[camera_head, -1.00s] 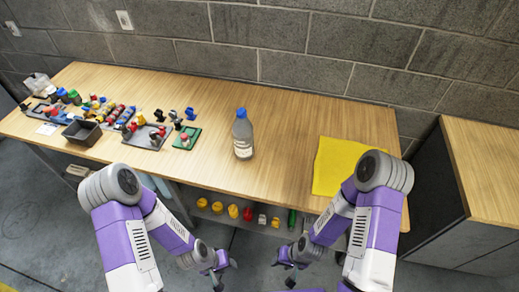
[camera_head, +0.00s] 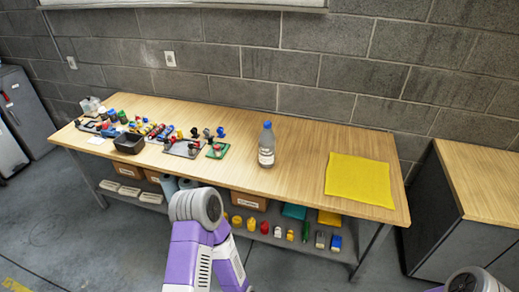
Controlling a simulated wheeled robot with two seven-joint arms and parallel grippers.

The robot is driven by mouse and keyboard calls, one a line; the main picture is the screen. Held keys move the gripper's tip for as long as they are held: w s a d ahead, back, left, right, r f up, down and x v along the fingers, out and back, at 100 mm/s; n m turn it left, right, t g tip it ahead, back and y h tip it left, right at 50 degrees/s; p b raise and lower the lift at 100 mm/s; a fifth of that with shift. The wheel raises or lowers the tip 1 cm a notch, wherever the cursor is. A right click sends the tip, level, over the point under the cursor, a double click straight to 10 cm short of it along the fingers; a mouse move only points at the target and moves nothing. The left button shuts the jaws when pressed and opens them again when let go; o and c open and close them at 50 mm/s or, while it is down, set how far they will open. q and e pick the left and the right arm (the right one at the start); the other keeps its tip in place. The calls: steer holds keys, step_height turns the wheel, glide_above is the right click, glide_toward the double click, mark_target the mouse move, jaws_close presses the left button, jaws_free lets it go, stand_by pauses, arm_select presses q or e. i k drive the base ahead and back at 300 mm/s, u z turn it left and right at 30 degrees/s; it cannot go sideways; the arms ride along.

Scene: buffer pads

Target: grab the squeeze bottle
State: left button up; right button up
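The squeeze bottle (camera_head: 266,146) stands upright on the wooden workbench (camera_head: 300,187). It has a clear grey body, a pale label and a blue cap. It is right of the small parts and left of the yellow cloth. My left arm comes up from the bottom edge, below and in front of the bench, but its gripper is out of the picture. Only a small piece of my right arm shows at the bottom right corner, and its gripper is also out of view. Nothing touches the bottle.
A flat yellow cloth (camera_head: 358,180) lies at the bench's right end. A black bin (camera_head: 129,143), a green-based part (camera_head: 217,150) and several small parts fill the left. Bench surface around the bottle is clear. A separate cabinet (camera_head: 470,190) stands at right.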

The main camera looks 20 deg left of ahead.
mark_target(267, 138)
steer(key=u, duration=0.8)
steer(key=i, duration=0.75)
steer(key=u, duration=0.6)
